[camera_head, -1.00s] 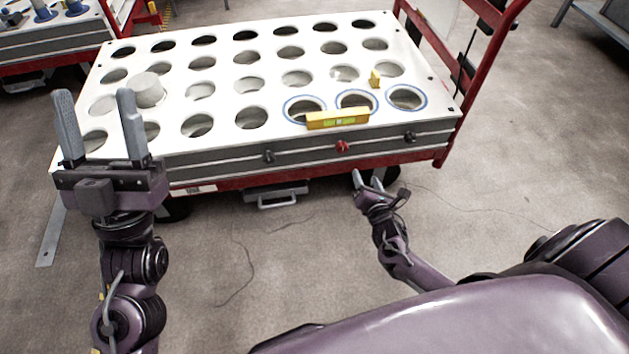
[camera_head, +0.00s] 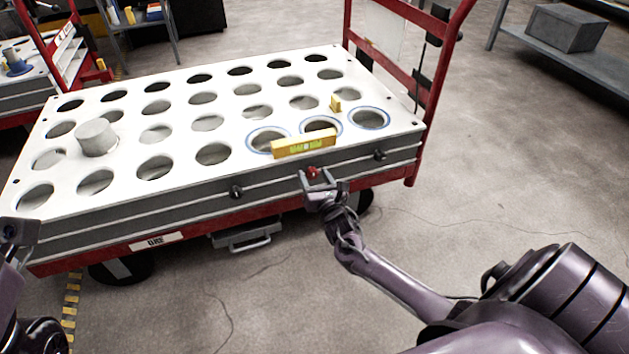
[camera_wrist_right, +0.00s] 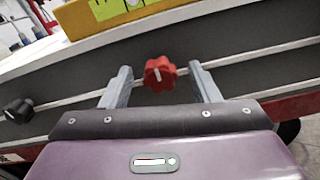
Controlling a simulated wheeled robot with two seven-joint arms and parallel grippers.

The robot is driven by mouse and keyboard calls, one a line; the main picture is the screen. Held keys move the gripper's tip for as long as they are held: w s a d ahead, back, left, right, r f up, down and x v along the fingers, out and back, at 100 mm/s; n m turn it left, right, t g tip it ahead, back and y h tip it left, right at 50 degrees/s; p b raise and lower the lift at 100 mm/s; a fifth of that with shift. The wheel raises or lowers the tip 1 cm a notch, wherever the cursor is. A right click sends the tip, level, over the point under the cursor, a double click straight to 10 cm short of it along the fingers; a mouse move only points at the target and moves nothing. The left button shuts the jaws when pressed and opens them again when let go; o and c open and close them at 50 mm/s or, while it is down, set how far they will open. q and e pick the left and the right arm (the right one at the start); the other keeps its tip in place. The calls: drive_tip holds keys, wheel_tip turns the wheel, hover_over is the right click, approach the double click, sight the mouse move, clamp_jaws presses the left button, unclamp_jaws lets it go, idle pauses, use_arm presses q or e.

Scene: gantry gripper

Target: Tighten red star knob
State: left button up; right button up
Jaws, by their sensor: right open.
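The red star knob (camera_head: 313,172) is on the front side of the white-topped cart (camera_head: 120,208), below the yellow level. In the right wrist view the red knob (camera_wrist_right: 160,74) sits between the two finger tips, with a gap on each side. My right gripper (camera_head: 317,178) is open around the knob; its fingers (camera_wrist_right: 162,84) do not touch it in the wrist view. My left arm (camera_head: 12,275) shows only in part at the lower left edge, and its finger tips are not visible.
Black knobs (camera_head: 236,192) (camera_head: 379,154) flank the red one on the cart side. A yellow level (camera_head: 304,144) lies at the front edge of the top. A grey cylinder (camera_head: 96,138) and a small yellow block (camera_head: 336,103) stand on the holed top. Floor at right is clear.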

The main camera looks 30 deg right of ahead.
drive_tip(key=shift+c, duration=0.4)
drive_tip(key=c, duration=0.9)
